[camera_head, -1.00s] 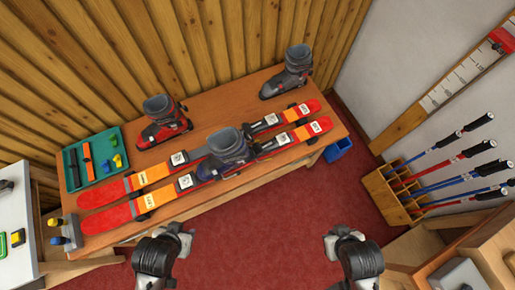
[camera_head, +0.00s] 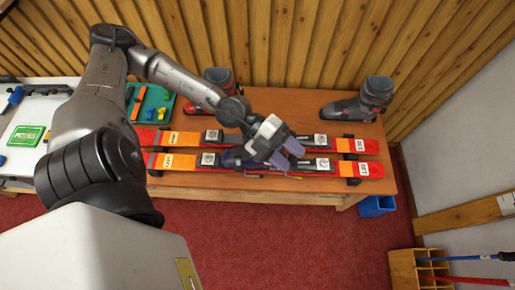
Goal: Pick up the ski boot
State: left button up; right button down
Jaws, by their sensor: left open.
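A dark blue-purple ski boot (camera_head: 293,147) is on the pair of red and orange skis (camera_head: 182,160) on the wooden bench. My left gripper (camera_head: 279,157) is open and right over this boot, hiding much of it; I cannot tell whether the fingers touch it. A red and dark boot (camera_head: 218,76) stands at the back of the bench, partly hidden by my left arm. A grey boot (camera_head: 368,98) stands at the back right of the bench (camera_head: 300,112). My right gripper is out of view.
A green tray (camera_head: 154,104) with small tools lies at the bench's left, by a white table (camera_head: 35,130). A blue bin (camera_head: 377,206) is on the floor at right, near a wooden pole rack (camera_head: 405,268). Red floor in front is clear.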

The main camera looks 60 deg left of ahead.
pick_arm(q)
jog(key=s+a+f+g+y+b, duration=0.25)
jog(key=a+y, duration=0.35)
jog(key=a, duration=0.5)
jog(key=s+a+f+g+y+b, duration=0.1)
jog(key=s+a+f+g+y, duration=0.25)
jog(key=a, duration=0.65)
jog(key=f, duration=0.2)
jog(key=w+f+y+p, duration=0.1)
jog(key=f, duration=0.2)
jog(key=w+f+t+y, duration=0.1)
jog(key=f, duration=0.2)
jog(key=shift+w+d, duration=0.1)
jog(key=shift+d, duration=0.05)
jog(key=shift+w+f+p, duration=0.1)
jog(key=shift+f+p, duration=0.3)
jog(key=shift+p, duration=0.1)
jog(key=f, duration=0.2)
jog(key=f+p, duration=0.1)
jog(key=shift+w+d, duration=0.25)
jog(key=shift+w, duration=0.05)
jog(key=shift+w+f, duration=0.1)
jog(key=shift+f, duration=0.6)
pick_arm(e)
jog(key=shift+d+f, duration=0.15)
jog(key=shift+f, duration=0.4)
